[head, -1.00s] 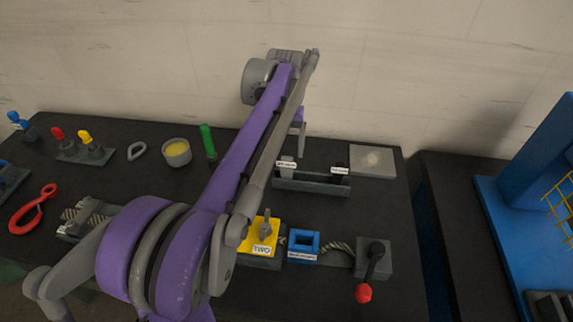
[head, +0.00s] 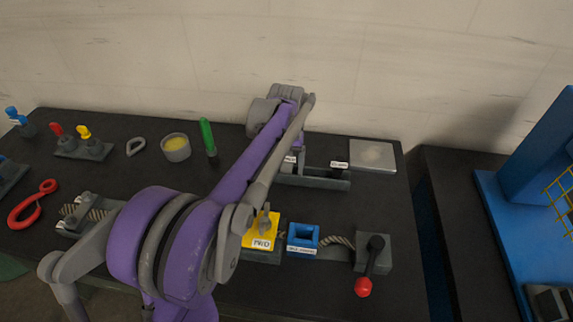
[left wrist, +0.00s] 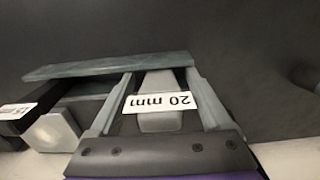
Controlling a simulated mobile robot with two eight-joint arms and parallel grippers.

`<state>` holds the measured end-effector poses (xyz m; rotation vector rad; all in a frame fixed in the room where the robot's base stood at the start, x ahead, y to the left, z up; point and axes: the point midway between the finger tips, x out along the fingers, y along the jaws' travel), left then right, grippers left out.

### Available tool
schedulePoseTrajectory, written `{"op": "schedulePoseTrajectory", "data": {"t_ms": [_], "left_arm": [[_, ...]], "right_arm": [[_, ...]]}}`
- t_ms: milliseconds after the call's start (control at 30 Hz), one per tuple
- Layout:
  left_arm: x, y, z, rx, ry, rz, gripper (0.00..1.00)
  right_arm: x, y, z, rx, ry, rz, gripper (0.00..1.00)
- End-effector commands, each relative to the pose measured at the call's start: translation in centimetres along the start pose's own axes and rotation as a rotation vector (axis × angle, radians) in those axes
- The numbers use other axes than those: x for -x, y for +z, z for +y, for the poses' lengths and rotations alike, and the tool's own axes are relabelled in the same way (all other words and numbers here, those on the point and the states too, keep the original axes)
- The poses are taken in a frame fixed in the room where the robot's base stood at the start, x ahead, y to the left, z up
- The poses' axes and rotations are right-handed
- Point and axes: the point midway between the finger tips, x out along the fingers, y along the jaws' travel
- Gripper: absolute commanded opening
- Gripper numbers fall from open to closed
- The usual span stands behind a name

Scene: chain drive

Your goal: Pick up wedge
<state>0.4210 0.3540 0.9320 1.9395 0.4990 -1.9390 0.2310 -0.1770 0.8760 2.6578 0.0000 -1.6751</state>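A grey wedge (left wrist: 160,118) with a white "20 mm" label (left wrist: 160,102) shows in the left wrist view. My left gripper (left wrist: 160,76) has one finger on each side of it. The fingers look open, with narrow dark gaps beside the wedge, so I see no grip on it. The wedge is at a dark grey rack (left wrist: 105,68), which also shows in the head view (head: 322,183). In the head view my left arm reaches over the rack's left end and hides the fingertips and most of this wedge. My right gripper is not in view.
Another grey labelled block (left wrist: 54,131) stands in the rack beside the left finger. A flat grey plate (head: 373,154) lies right of the rack. A green upright handle (head: 208,137), a yellow-filled cup (head: 176,149) and a blue square block (head: 303,236) are also on the black table.

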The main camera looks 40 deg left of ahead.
Motion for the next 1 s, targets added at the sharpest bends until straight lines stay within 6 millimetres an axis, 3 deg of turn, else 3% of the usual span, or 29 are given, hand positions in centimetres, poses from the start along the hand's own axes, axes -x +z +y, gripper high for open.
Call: {"op": "schedulePoseTrajectory", "data": {"t_ms": [67, 433, 1000], "left_arm": [[0.02, 0.0, 0.0, 0.0, 0.0, 0.0, 0.69], [0.03, 0.01, -0.01, 0.0, 0.0, 0.0, 0.02], [0.05, 0.01, -0.01, 0.0, 0.0, 0.0, 0.0]], "right_arm": [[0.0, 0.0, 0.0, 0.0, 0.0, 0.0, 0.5], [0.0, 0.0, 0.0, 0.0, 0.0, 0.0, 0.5], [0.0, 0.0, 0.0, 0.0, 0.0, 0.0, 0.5]]}}
